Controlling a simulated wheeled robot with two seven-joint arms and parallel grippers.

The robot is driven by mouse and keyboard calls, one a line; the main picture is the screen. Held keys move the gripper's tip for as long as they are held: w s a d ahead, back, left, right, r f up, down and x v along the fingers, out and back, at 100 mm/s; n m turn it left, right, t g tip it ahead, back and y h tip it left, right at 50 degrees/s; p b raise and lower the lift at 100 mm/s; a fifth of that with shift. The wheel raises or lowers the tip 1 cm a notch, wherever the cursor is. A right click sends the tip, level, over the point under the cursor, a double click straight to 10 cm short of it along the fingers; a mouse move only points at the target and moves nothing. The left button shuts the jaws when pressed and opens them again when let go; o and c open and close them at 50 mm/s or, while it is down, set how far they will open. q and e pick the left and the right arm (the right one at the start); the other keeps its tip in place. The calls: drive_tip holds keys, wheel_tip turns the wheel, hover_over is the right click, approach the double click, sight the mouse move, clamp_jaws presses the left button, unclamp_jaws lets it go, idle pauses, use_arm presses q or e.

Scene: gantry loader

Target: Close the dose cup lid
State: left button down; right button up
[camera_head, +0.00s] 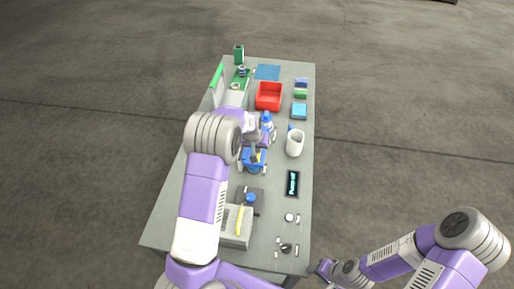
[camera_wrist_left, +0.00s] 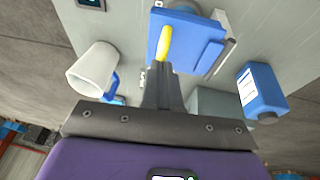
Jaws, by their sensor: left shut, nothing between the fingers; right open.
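A blue square part (camera_wrist_left: 188,42) with a yellow tab (camera_wrist_left: 164,42) lies below my left gripper in the left wrist view. I take it for the dose cup lid; it also shows in the head view (camera_head: 248,162). Whether it lies flat or is tilted is hard to tell. My left gripper (camera_wrist_left: 161,72) is shut and empty, its fingertips close to the yellow tab's end; contact is unclear. In the head view the left gripper (camera_head: 254,148) is partly hidden by my arm. My right gripper (camera_head: 324,268) is open and empty, off the table's near right corner.
A white mug (camera_head: 294,144) stands right of the blue part. A blue bottle (camera_wrist_left: 262,90) with a white label is at the right in the wrist view. A red bin (camera_head: 269,108) stands further back. A dark display (camera_head: 292,184) and a grey box (camera_head: 236,234) are nearer.

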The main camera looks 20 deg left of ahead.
use_arm(q)
drive_tip(key=shift+s+d+f, duration=0.2)
drive_tip(key=shift+d+f, duration=0.05)
